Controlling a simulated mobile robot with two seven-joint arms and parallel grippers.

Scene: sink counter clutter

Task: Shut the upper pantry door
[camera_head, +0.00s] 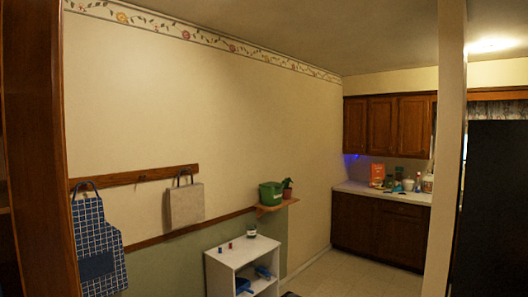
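A tall dark brown wood panel (40,150) stands upright at the left edge, cut off by the picture. Part of a shelf (4,198) shows to its left. I cannot tell whether this panel is the upper pantry door or the side of a cabinet. Far off at the right, brown upper cabinets (381,127) hang above a counter, and their doors look shut. Neither of my grippers is in view.
A low white shelf unit (230,262) with small items stands against the wall. A green bin (271,193) sits on a wall ledge. An apron (96,245) and a bag (184,203) hang left. A pale post (449,150) stands right. Tiled floor (345,277) lies open.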

